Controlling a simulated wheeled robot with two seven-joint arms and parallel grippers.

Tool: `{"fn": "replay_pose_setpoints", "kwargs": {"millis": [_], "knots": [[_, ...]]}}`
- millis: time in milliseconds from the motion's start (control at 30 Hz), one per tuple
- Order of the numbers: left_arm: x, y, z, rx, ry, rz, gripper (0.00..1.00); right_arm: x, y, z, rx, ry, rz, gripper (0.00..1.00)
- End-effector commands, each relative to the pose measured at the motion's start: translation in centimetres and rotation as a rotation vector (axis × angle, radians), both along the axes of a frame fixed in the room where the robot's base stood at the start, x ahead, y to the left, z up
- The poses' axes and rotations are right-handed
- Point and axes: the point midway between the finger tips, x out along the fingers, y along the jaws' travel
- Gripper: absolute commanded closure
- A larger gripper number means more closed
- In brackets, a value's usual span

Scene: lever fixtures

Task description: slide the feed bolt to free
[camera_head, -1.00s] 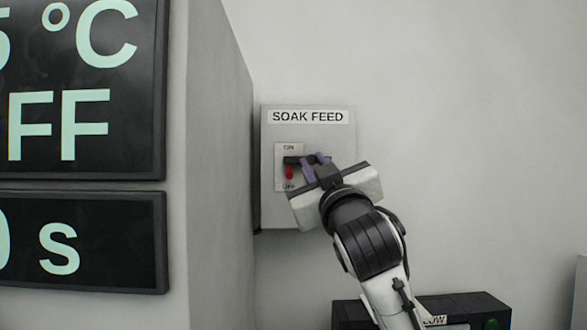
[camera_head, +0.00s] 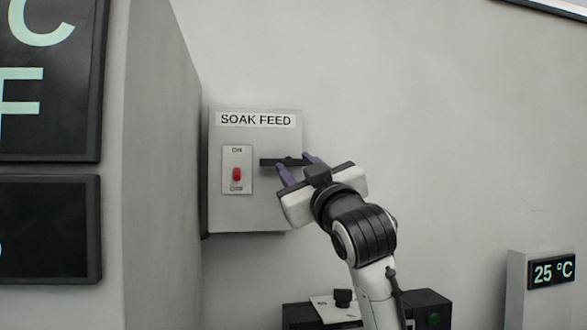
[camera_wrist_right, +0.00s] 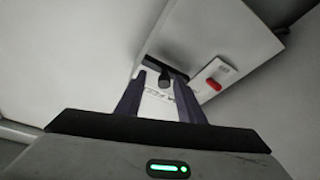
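The feed bolt (camera_head: 270,163) is a black horizontal bar with a dark knob on the grey SOAK FEED box (camera_head: 222,210). In the head view its left end lies to the right of the switch plate (camera_head: 237,155), clear of the red switch (camera_head: 236,174). My right gripper (camera_head: 293,161) has its purple fingers apart at the bolt. In the right wrist view the knob (camera_wrist_right: 165,80) lies between the fingertips (camera_wrist_right: 161,77), with a gap on each side. The red switch also shows there (camera_wrist_right: 214,85), uncovered. My left gripper is out of view.
A large cabinet with display panels (camera_head: 50,230) stands close on the left of the box. A black unit with a knob and green button (camera_head: 434,320) is below. The wall right of the box is bare.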

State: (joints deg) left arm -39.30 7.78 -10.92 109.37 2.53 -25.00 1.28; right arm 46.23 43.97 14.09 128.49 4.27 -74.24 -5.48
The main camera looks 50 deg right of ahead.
Motion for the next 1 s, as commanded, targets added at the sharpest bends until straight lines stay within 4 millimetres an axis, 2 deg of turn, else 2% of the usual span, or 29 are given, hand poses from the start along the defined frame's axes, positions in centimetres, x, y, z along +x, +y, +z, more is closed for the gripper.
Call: {"fn": "replay_pose_setpoints", "kwargs": {"millis": [200,333,700,833,1000], "knots": [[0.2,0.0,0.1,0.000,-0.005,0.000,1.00,0.0,0.1,0.0,-0.001,-0.001,0.004,0.65],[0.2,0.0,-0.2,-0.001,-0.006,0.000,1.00,-0.7,0.6,-0.3,-0.003,-0.003,0.005,0.65],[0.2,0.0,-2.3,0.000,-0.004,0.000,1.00,-6.6,4.2,-3.2,-0.004,-0.005,0.002,0.65],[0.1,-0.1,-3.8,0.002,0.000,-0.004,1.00,-7.4,4.7,-3.6,-0.003,-0.006,0.003,0.65],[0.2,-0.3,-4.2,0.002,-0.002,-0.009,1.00,-8.1,5.1,-3.7,-0.002,-0.003,0.002,0.65]]}}
